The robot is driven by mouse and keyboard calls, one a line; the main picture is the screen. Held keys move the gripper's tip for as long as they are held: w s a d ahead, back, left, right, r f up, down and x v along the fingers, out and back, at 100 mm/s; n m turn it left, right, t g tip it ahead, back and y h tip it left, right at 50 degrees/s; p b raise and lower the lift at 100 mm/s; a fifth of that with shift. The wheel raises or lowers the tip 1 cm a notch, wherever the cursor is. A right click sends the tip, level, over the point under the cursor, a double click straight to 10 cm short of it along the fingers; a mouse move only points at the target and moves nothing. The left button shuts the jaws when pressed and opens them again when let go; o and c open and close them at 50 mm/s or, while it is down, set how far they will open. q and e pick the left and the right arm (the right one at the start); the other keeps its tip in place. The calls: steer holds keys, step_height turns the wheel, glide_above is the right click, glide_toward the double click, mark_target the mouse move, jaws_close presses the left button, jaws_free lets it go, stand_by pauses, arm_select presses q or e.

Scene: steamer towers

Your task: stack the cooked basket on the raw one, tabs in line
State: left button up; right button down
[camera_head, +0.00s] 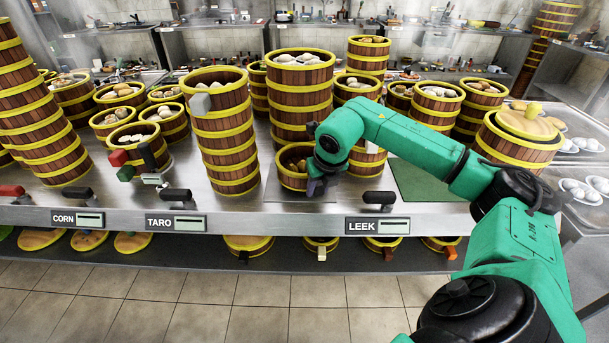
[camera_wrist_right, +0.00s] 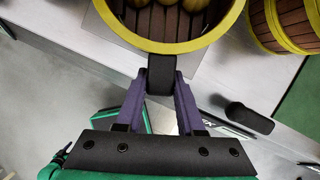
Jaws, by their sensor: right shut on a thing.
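My right gripper (camera_wrist_right: 160,100), with purple fingers, is shut on the dark tab (camera_wrist_right: 161,74) of a round wooden basket with yellow rims (camera_wrist_right: 190,45). This basket holds yellowish-brown round items. In the head view the basket (camera_head: 290,180) is low at the counter's front, and my right gripper (camera_head: 318,187) is at its front right. I cannot tell whether it rests on the counter or something else. A tall basket tower (camera_head: 228,150) stands just left of it, with a grey tab (camera_head: 200,104) near its top. I cannot tell which baskets are cooked or raw. My left gripper is not in view.
Signs read CORN (camera_head: 64,219), TARO (camera_head: 158,223) and LEEK (camera_head: 361,225) along the counter front. Other towers (camera_head: 300,100) stand close behind the held basket. A green mat (camera_head: 425,183) lies clear at right.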

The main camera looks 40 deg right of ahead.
steer(key=shift+r+p, duration=0.5)
steer(key=shift+r, duration=0.45)
steer(key=c, duration=1.4)
jaws_free()
steer(key=shift+c, duration=0.2)
jaws_close()
